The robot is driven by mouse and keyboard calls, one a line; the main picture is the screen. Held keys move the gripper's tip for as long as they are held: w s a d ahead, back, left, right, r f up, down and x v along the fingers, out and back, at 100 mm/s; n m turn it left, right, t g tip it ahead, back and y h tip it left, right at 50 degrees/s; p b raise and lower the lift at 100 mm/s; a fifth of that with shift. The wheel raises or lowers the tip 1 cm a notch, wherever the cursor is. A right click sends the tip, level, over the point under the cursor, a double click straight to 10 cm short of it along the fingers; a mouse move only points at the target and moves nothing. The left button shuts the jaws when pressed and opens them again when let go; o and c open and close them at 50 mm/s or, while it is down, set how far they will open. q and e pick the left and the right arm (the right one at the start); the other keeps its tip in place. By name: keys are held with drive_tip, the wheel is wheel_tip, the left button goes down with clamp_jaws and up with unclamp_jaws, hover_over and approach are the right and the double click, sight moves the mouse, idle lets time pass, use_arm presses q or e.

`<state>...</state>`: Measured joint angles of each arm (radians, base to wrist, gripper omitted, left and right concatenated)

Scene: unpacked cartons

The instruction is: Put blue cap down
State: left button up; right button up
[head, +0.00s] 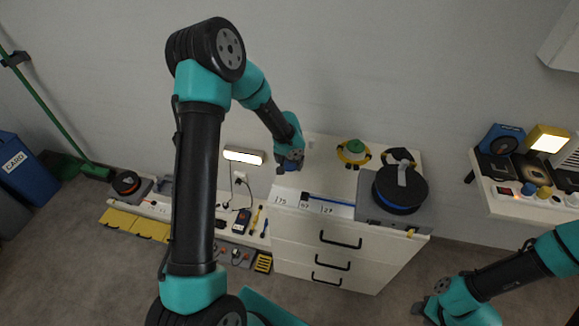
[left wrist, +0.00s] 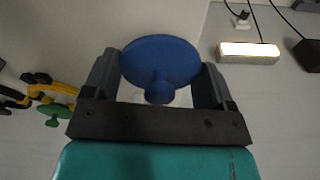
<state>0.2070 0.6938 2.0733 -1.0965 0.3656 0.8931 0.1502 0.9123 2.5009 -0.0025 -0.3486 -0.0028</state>
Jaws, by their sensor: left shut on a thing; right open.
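The blue cap (left wrist: 160,60), a round disc with a small knob, sits between the fingers of my left gripper (head: 290,165) in the left wrist view. The left gripper is shut on it. In the head view the left gripper is over the back left part of the white drawer cabinet (head: 322,228), and the cap is mostly hidden by the gripper. I cannot tell whether the cap touches the cabinet top. My right gripper (head: 426,308) is open, low at the right, away from the cabinet.
On the cabinet top are a yellow ring-shaped item with a green cap (head: 353,148), a blue-edged strip with number labels (head: 320,203) and a black disc on a grey box (head: 400,190). A lit lamp (head: 244,156) is on the wall at left. A crowded shelf (head: 510,200) stands right.

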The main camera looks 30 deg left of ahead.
sight(290, 166)
use_arm(q)
drive_tip(key=shift+w+a, duration=0.1)
drive_tip(key=shift+w, duration=0.05)
drive_tip(key=shift+w+a, duration=0.1)
drive_tip(key=shift+w, duration=0.1)
drive_tip(key=shift+f, duration=1.75)
drive_tip(key=shift+f, duration=0.1)
drive_tip(key=o, duration=0.8)
drive_tip(key=r, duration=0.4)
drive_tip(key=s+r, duration=0.1)
drive_tip(key=r, duration=0.7)
drive_tip(key=shift+s+r, duration=0.1)
drive_tip(key=shift+s, duration=0.1)
